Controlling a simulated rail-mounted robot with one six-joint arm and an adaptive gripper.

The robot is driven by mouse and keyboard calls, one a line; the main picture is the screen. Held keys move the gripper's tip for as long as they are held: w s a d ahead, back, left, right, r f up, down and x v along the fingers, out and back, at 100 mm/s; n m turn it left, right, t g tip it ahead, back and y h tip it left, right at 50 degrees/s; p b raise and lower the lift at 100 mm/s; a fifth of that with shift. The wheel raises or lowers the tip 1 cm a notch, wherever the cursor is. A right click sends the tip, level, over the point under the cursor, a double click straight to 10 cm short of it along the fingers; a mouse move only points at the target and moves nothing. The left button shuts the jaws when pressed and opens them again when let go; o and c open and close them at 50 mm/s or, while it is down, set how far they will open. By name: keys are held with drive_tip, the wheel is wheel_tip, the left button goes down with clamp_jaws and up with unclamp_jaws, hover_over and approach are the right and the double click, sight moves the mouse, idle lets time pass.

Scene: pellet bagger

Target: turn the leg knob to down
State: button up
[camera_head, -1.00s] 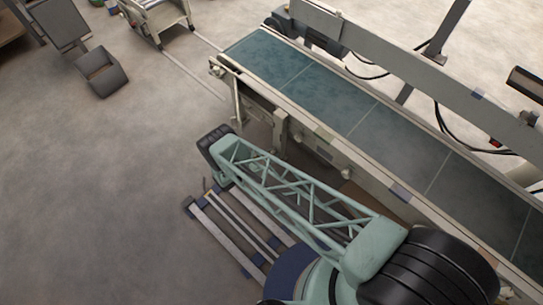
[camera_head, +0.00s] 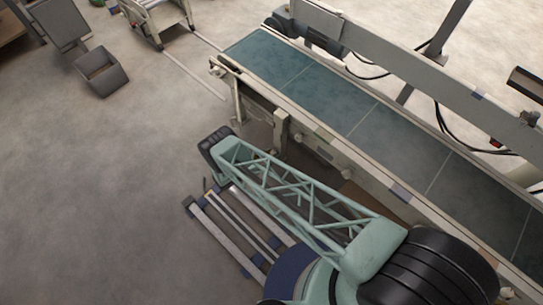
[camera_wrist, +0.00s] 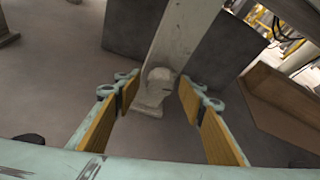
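In the wrist view a pale grey-beige leg knob (camera_wrist: 158,82) stands out on the face of an upright leg (camera_wrist: 186,35) of the same colour. My gripper (camera_wrist: 158,93) is open, with its two yellow-padded fingers on either side of the knob. A gap shows between each pad and the knob, so I see no contact. I cannot read which way the knob points. In the head view my gripper and the knob are hidden behind my arm; a conveyor leg (camera_head: 281,130) shows just beyond it.
The conveyor (camera_head: 310,85) runs diagonally above and right of my arm. In the wrist view, dark panels (camera_wrist: 220,50) stand beside the leg and a brown box-like shape (camera_wrist: 275,105) lies to the right. Bare floor (camera_head: 100,190) is open at the left.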

drive_tip(key=shift+s+a+r, duration=0.1)
idle(0.3)
drive_tip(key=v, duration=1.1)
drive_tip(key=shift+s+a, duration=0.2)
drive_tip(key=shift+a, duration=0.1)
